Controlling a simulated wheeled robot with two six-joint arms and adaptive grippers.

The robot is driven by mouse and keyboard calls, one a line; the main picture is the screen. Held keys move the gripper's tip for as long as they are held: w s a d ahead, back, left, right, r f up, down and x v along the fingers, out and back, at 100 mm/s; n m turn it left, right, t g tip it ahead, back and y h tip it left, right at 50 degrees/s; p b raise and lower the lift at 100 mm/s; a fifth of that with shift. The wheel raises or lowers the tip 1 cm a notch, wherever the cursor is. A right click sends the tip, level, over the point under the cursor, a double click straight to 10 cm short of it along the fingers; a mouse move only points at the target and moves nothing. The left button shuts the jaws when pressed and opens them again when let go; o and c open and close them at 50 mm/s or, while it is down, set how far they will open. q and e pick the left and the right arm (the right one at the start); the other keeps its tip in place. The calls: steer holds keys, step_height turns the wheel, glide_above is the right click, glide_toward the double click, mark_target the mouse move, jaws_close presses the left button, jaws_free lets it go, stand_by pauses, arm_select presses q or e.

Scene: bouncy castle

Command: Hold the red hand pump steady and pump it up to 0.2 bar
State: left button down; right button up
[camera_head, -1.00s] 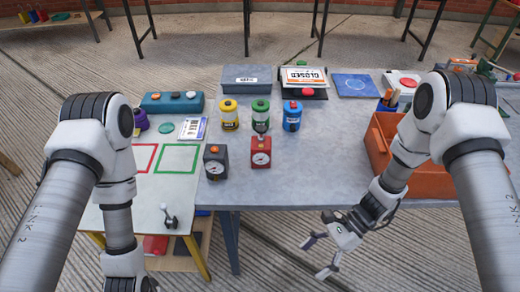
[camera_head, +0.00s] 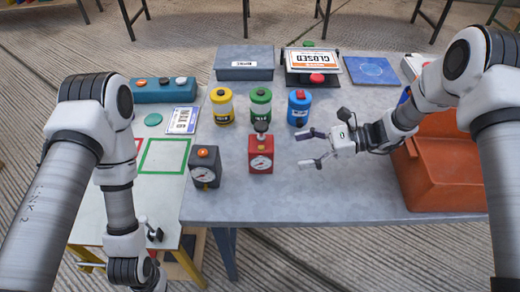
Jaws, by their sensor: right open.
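The red hand pump (camera_head: 261,160), a red box with a round white gauge on its front and a dark knob on top, stands upright on the grey table (camera_head: 330,200). The gauge is too small to read. My right gripper (camera_head: 307,150) is open and empty, just right of the pump and apart from it, with its fingers pointing left towards it.
A dark grey gauge box (camera_head: 205,168) with an orange knob stands left of the pump. Yellow (camera_head: 222,108), green (camera_head: 260,103) and blue (camera_head: 299,108) canisters stand behind. An orange crate (camera_head: 445,170) is at the right. The table front is clear.

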mark_target(265, 157)
steer(key=b+x, duration=0.2)
steer(key=x, duration=0.7)
steer(key=shift+w+f, duration=0.1)
steer(key=shift+f, duration=0.1)
steer(key=shift+a+f, duration=0.1)
steer(key=shift+a, duration=0.4)
steer(key=c, duration=0.7)
